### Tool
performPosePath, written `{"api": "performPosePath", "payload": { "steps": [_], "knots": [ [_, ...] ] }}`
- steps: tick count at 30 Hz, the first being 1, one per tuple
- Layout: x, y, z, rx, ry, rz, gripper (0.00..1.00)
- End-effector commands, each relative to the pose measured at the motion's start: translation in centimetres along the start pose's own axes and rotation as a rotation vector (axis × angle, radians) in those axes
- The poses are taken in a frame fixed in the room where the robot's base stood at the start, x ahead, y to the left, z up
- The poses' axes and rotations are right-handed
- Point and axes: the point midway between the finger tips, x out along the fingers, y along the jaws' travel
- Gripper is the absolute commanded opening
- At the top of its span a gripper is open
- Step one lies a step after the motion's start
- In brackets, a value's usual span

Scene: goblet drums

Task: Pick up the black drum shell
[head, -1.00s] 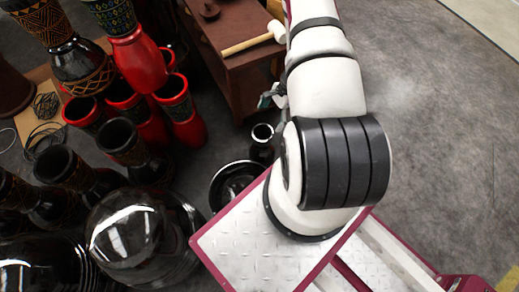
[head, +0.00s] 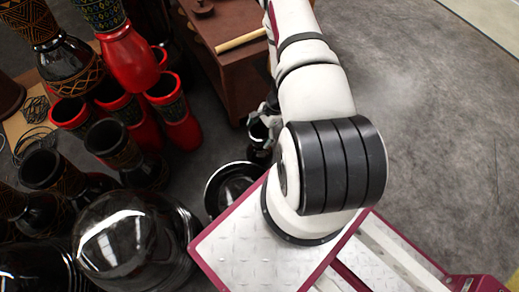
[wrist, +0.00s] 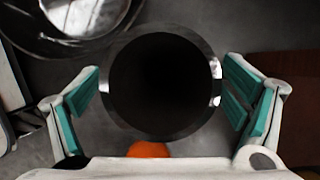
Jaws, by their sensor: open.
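The black drum shell (wrist: 112,100) is an upright dark tube, seen from above in the wrist view with its round, shiny rim around a dark hollow. In the head view the shell (head: 259,132) stands on the floor between the brown cabinet and a black bowl, partly hidden by my arm. My gripper (wrist: 160,88) is open, with its green-padded fingers on the left and right of the shell. Narrow gaps show between the pads and the rim. In the head view my gripper (head: 265,117) is mostly hidden beside my arm.
The black bowl (head: 212,190) lies close by on the floor. The brown cabinet (head: 228,75), with a mallet (head: 240,42) on top, stands behind. Red drums (head: 180,122) and a large glossy black drum (head: 130,250) crowd the left. Floor at right (head: 440,120) is clear.

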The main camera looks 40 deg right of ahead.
Motion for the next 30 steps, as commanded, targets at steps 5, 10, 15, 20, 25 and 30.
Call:
{"api": "performPosePath", "payload": {
  "steps": [5,10,15,20,25,30],
  "knots": [
    [-0.1,-0.1,0.0,-0.001,0.000,-0.001,0.82],
    [-0.1,-0.1,0.0,-0.001,0.001,-0.001,0.44],
    [-0.1,-0.1,0.0,-0.001,0.000,-0.001,0.06],
    [-0.1,-0.1,0.1,-0.001,0.000,-0.001,0.06],
    [-0.9,-0.2,0.4,-0.002,0.000,-0.003,0.06],
    [-3.6,-0.2,1.4,-0.001,0.000,-0.004,0.06]
  ]
}}
